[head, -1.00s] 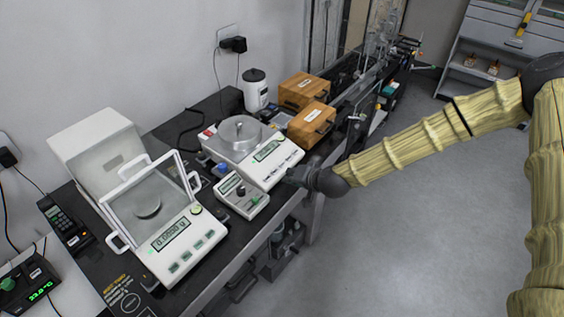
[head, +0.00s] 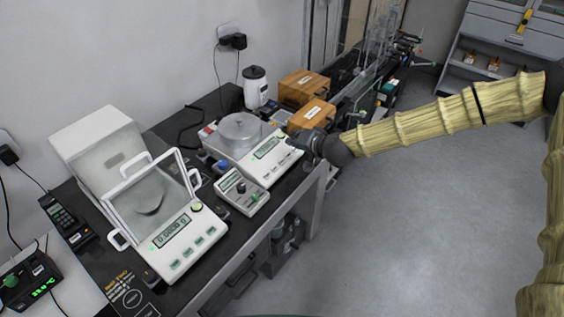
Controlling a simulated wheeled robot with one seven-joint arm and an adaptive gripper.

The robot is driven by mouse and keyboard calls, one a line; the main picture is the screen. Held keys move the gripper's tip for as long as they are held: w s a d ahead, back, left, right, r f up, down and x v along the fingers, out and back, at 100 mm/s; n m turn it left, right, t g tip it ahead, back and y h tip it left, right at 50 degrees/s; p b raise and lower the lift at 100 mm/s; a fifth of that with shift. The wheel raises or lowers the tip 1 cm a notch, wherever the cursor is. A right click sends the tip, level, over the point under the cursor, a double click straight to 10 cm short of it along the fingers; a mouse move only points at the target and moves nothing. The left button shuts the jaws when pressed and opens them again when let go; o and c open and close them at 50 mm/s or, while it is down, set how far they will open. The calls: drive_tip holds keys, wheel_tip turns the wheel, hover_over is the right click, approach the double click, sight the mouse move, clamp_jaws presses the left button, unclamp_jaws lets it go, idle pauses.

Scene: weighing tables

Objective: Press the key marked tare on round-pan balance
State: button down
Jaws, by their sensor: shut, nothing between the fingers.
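The round-pan balance (head: 222,146) is a white unit with a round silver pan (head: 240,127) on top. It stands on the black table in the middle of the head view. Its sloped front panel has a lit green display (head: 267,147) and small keys. The key markings are too small to read, and my gripper partly hides the panel's right end. My gripper (head: 296,140) is dark and shut, with nothing in it. Its tip is over or beside the right end of that panel; I cannot tell whether it touches.
A balance with a clear draft shield (head: 180,245) stands at the front left. A small keypad unit (head: 243,192) sits between the balances. Wooden boxes (head: 303,84) and a white canister (head: 256,88) stand behind. Open floor (head: 420,220) lies to the right.

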drive_tip(key=b, duration=0.4)
hover_over(282, 162)
drive_tip(key=d, duration=0.2)
wheel_tip(282, 162, down, 7)
drive_tip(key=shift+f, duration=0.55)
drive_tip(key=shift+f+b, duration=0.15)
drive_tip(key=shift+b, duration=0.3)
drive_tip(key=shift+w+f+b, duration=0.1)
drive_tip(key=shift+f+b, duration=0.15)
drive_tip(key=shift+b, duration=0.05)
drive_tip(key=shift+a+f+b, duration=0.15)
drive_tip(key=shift+f+b, duration=0.15)
drive_tip(key=shift+b, duration=0.05)
idle(1.1)
idle(0.4)
drive_tip(key=shift+d+r+p, duration=0.2)
drive_tip(key=shift+r+p, duration=0.1)
drive_tip(key=shift+r, duration=0.45)
